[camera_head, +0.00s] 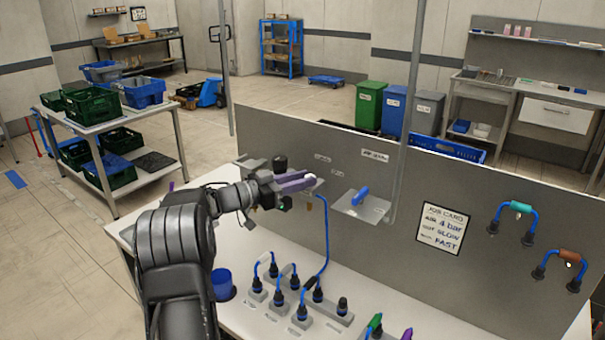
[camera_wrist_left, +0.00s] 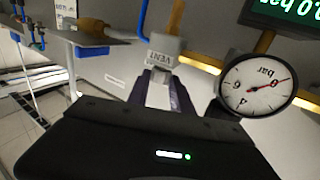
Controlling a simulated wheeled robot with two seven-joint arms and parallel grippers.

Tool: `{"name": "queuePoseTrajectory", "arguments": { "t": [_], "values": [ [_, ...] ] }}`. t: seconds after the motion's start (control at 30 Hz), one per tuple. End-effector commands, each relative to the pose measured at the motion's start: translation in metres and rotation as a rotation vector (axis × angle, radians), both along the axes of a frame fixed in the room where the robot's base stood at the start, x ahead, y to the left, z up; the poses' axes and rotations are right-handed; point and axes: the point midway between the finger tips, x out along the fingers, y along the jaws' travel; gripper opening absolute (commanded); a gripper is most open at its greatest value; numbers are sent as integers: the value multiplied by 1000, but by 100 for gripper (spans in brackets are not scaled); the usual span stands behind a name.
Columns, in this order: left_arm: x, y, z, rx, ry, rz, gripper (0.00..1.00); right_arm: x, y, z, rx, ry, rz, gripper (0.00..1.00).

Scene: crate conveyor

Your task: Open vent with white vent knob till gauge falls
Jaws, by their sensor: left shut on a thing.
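My left gripper (camera_head: 296,182), with purple fingers, is at the panel in the head view. In the left wrist view its fingers (camera_wrist_left: 160,92) are shut on the white vent knob (camera_wrist_left: 157,97), below a grey block marked VENT (camera_wrist_left: 163,57). The knob's far side is hidden, and I cannot tell how far it is turned. The round gauge (camera_wrist_left: 257,88) is right of the fingers, upside down, with a red needle pointing right and slightly up. A green digital display (camera_wrist_left: 280,12) is partly cut off at the top right. My right gripper is not in view.
A grey panel (camera_head: 400,155) stands behind the bench (camera_head: 250,318). Blue hoses with black fittings (camera_head: 280,298) stand on the bench below my arm. A blue cup (camera_head: 222,284) is beside my forearm. A job card (camera_head: 442,228) and two hose loops hang at the right.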

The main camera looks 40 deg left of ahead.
Motion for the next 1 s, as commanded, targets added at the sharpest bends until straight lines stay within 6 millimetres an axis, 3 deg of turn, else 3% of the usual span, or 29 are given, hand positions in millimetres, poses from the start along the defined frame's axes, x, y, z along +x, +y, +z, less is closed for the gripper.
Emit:
{"name": "queuePoseTrajectory", "arguments": {
  "t": [0.53, 0.57, 0.8, 1.0],
  "values": [
    [1, 1, 1, -1, -2, -37, 0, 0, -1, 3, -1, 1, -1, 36],
    [1, 1, 1, 0, -2, -37, 29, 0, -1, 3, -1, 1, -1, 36],
    [1, 1, 1, 0, -2, -36, 49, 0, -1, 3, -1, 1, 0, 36],
    [1, 1, 1, 0, -2, -36, 49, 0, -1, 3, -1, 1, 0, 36]
  ]
}}
